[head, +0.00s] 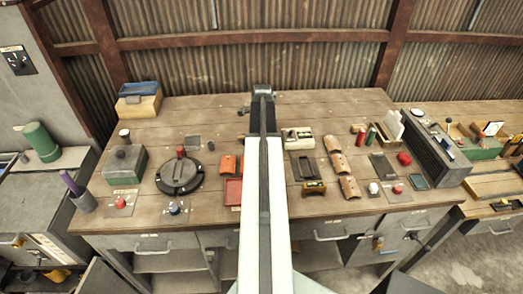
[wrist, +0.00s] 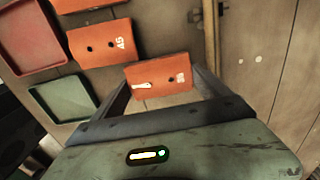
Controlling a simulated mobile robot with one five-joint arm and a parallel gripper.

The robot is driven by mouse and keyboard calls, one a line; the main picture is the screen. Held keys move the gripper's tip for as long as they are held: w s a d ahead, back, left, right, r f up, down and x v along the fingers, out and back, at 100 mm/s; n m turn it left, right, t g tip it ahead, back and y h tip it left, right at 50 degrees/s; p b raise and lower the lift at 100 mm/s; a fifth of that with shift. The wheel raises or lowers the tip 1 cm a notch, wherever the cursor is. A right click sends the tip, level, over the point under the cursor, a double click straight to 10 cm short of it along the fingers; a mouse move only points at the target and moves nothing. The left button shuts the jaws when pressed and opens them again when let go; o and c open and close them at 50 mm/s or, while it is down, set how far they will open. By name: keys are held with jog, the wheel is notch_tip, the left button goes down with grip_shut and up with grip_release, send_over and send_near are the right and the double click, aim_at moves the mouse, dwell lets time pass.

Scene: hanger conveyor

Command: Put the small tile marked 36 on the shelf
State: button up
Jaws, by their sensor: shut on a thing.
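In the wrist view my gripper (wrist: 160,82) is shut on a small orange tile (wrist: 150,84), one finger at each side edge. The tile has a dark hole, a pale elongated mark and a white number too small to read for certain. It appears at or just above the wooden bench. In the head view my arm hides the gripper and held tile; an orange tile (head: 228,164) shows left of the arm. I cannot tell which surface is the shelf.
A red tray (wrist: 32,40) and a green tray (wrist: 62,98) lie left of the tiles. On the workbench (head: 220,118) stand a round dark device (head: 179,175), a green box (head: 125,165) and curved brown pieces (head: 340,163). The back of the bench is mostly clear.

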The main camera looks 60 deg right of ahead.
jog(key=shift+f, duration=0.9)
jog(key=shift+r, duration=0.25)
jog(key=shift+f, duration=0.2)
jog(key=o, duration=1.3)
jog(key=shift+c, duration=0.2)
jog(key=shift+r, duration=0.15)
notch_tip(320, 180, up, 12)
jog(key=p, duration=1.2)
jog(key=shift+r, duration=0.15)
